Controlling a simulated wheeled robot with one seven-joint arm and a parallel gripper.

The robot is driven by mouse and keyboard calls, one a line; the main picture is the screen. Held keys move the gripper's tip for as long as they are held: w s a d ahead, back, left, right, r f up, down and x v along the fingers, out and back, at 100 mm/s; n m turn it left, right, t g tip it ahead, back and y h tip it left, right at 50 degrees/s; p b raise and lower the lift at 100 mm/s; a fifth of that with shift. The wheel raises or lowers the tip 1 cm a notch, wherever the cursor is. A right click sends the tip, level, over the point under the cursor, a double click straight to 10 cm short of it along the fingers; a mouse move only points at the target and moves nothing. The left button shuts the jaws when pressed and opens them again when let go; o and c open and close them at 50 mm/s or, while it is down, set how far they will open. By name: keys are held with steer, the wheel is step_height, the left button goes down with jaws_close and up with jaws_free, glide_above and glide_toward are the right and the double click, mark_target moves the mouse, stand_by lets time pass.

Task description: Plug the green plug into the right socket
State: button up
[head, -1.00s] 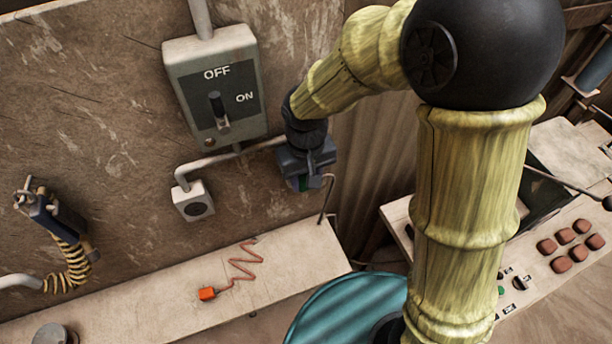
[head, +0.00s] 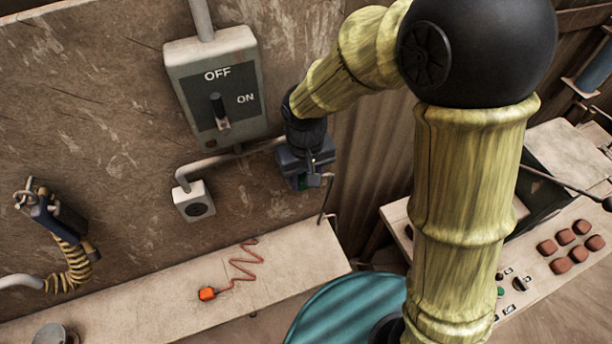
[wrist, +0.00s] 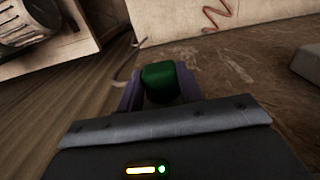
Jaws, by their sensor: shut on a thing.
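The green plug (wrist: 160,82) sits between the two purple fingers of my gripper (wrist: 159,90) in the wrist view. My gripper is shut on it. In the head view my gripper (head: 304,176) is close to the wall, above the right end of the shelf, and only a sliver of green shows there. One socket (head: 197,207), a pale box with a dark round face, is on the wall to the left of my gripper. The right socket is not visible; my gripper and wrist cover the wall where the conduit (head: 235,157) runs to the right. I cannot tell whether the plug touches a socket.
An orange plug (head: 207,293) with a zigzag cord lies on the shelf (head: 140,300). A switch box (head: 212,85) marked OFF and ON hangs above. A thin bent rod or cord (head: 325,200) stands beside my gripper. A button panel (head: 560,240) is at the right.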

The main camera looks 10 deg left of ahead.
steer(key=shift+w+a, duration=0.1)
steer(key=shift+w, duration=0.05)
steer(key=o, duration=1.1)
steer(key=shift+c, duration=0.2)
step_height(320, 180, up, 18)
steer(key=b, duration=0.3)
steer(key=shift+f, duration=0.25)
steer(key=shift+f, duration=0.1)
